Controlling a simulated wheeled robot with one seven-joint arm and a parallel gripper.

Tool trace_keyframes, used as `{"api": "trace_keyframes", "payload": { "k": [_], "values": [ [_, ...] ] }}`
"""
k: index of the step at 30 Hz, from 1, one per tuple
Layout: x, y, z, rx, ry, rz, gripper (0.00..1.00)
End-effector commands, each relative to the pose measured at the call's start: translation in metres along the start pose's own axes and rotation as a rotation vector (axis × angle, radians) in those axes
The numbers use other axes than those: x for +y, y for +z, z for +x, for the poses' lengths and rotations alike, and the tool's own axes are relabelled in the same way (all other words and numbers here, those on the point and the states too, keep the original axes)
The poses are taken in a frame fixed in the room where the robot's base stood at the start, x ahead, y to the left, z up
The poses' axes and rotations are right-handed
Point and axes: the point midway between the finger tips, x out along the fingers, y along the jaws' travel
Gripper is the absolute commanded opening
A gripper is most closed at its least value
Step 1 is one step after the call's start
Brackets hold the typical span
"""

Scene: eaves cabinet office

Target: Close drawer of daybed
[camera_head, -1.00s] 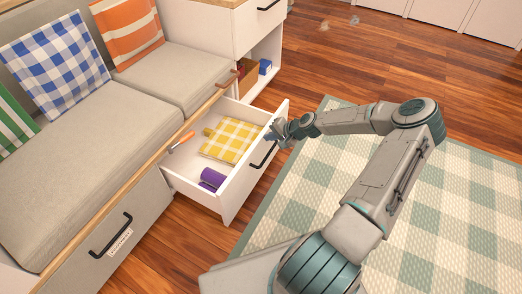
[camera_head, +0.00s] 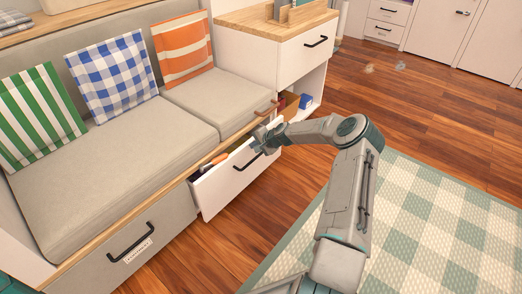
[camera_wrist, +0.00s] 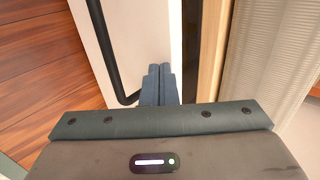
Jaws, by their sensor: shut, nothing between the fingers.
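The daybed (camera_head: 80,180) has a grey seat and a wooden front edge. Its white drawer (camera_head: 222,194) sticks out a little below that edge, with only a narrow opening left at the top and an orange-handled item (camera_head: 215,160) just showing inside. My gripper (camera_head: 262,143) is shut and empty at the top of the drawer front, near its right end. In the wrist view, the closed fingers (camera_wrist: 160,82) are against or very near the white front (camera_wrist: 140,35), beside the black handle (camera_wrist: 101,50). They do not hold the handle; exact contact is unclear.
A labelled grey drawer (camera_head: 105,262) at the left is shut. A white cabinet (camera_head: 262,55) with an open shelf stands behind my gripper. A checked rug (camera_head: 420,215) lies at the right on the wooden floor. The floor before the drawer is clear.

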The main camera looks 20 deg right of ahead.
Motion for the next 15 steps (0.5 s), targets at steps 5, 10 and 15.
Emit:
{"api": "trace_keyframes", "payload": {
  "k": [5, 10, 15],
  "values": [
    [-0.0023, -0.0017, 0.0030, 0.003, 0.001, 0.003, 0.00],
    [-0.0005, -0.0061, 0.0009, 0.009, 0.001, 0.009, 0.00],
    [0.0007, -0.0080, -0.0003, 0.011, 0.001, 0.011, 0.00]
  ]
}}
